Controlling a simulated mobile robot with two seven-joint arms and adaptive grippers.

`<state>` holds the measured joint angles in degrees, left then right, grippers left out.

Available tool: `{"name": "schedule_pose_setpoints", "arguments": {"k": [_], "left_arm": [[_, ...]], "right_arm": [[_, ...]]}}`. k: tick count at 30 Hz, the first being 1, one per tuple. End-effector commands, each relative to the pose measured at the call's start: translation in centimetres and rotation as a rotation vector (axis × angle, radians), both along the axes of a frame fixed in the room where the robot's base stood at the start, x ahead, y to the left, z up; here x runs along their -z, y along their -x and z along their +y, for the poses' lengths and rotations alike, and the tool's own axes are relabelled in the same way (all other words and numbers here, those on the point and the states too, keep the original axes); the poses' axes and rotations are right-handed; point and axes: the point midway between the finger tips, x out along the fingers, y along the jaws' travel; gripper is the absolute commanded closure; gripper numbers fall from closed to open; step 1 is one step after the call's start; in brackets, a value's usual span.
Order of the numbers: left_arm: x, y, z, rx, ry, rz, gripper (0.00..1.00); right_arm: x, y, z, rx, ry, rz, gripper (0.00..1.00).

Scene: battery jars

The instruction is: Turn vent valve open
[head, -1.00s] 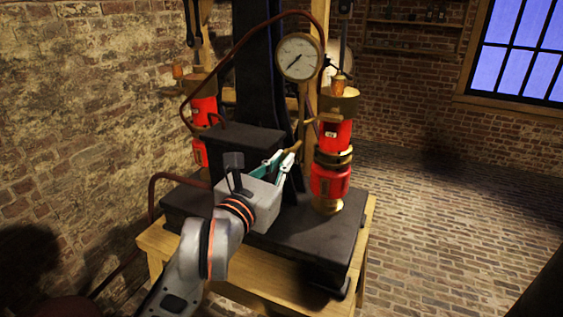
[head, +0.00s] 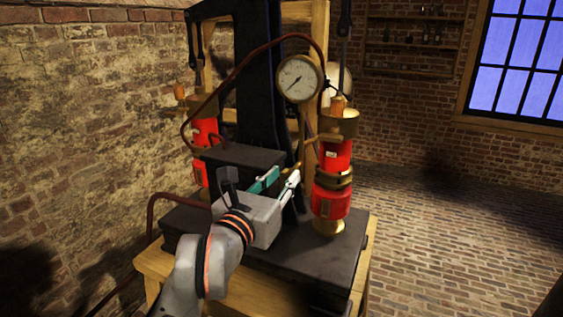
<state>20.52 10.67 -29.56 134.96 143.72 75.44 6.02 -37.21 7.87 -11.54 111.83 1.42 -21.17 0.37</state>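My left gripper (head: 287,174) reaches in from the lower left, over the black base of the machine. Its two teal-lined fingers point away and to the right, apart, with nothing clearly held between them. A thin brass part (head: 299,146), possibly the vent valve or its pipe, stands just beyond the fingertips, left of the right red jar (head: 331,200). Whether the fingers touch it cannot be told, and which part is the vent valve is unclear. A round pressure gauge (head: 299,78) is above it. My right gripper is not in view.
The machine's black base (head: 315,258) rests on a wooden table (head: 235,290). Another red jar (head: 205,132) stands behind at the left. A dark red hose (head: 237,68) arches over the black column. Open brick floor (head: 450,240) lies to the right.

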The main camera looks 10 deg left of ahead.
Motion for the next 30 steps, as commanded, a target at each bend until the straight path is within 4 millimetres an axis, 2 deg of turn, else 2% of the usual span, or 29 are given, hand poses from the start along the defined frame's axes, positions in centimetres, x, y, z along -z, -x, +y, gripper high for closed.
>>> {"name": "schedule_pose_setpoints", "arguments": {"k": [9,15,21,30], "left_arm": [[-5.6,0.0,0.0,0.001,0.003,-0.008,0.76],[-8.2,0.0,0.0,0.0,0.001,-0.004,0.76],[-9.2,0.0,0.0,0.001,-0.001,-0.002,0.76],[-9.3,0.0,0.0,0.0,-0.001,-0.001,0.76]], "right_arm": [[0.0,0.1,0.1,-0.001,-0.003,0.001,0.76],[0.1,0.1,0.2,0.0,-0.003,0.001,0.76],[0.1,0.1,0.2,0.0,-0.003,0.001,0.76],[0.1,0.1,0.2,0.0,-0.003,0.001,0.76]]}}
